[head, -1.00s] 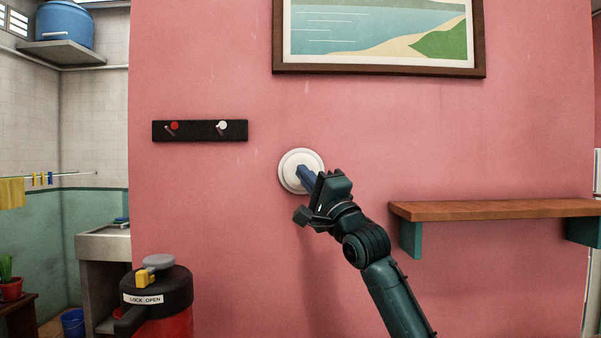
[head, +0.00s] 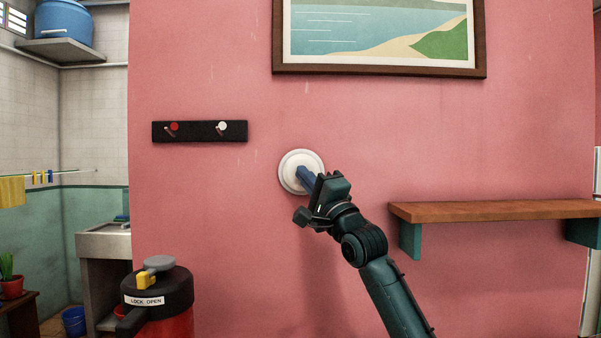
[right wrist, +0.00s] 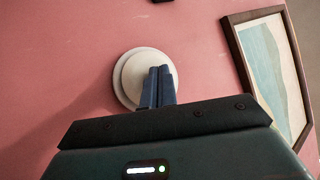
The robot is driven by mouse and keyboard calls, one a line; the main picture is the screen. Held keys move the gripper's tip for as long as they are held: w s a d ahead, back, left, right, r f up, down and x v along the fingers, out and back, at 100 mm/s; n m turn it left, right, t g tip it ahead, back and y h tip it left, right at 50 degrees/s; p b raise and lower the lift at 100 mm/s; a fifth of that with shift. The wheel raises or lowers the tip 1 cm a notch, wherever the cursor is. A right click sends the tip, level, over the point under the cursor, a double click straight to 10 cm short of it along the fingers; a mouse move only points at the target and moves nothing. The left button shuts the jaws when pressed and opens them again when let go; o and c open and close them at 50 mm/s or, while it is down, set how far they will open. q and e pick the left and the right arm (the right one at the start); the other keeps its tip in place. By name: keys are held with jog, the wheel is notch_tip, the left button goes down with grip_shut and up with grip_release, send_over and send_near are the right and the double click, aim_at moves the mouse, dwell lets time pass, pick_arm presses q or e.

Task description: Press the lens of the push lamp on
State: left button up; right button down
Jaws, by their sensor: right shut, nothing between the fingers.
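The push lamp (head: 288,170) is a round white disc with a raised lens, mounted on the pink wall left of my right arm. It also shows in the right wrist view (right wrist: 124,75). My right gripper (head: 301,172) is shut and empty, its blue fingers pointing at the lens and covering part of it. In the right wrist view the closed fingers (right wrist: 159,70) overlap the lens. I cannot tell whether the fingertips touch it. The visible part of the lens looks plain white, with no clear glow. My left gripper is not in view.
A black hook rail (head: 197,131) is on the wall left of the lamp. A framed picture (head: 380,72) hangs above. A wooden shelf (head: 490,210) juts out at right. A red and black container (head: 157,300) stands at lower left. The wall around the lamp is bare.

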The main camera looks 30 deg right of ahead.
jog(key=shift+w+d, duration=0.1)
jog(key=shift+w, duration=0.15)
jog(key=shift+s, duration=0.1)
dwell(0.3)
jog(key=shift+s+a, duration=0.45)
jog(key=shift+s, duration=0.25)
jog(key=s+a, duration=0.2)
jog(key=s, duration=0.1)
jog(key=s+a, duration=0.1)
jog(key=s, duration=0.1)
dwell(0.3)
dwell(0.4)
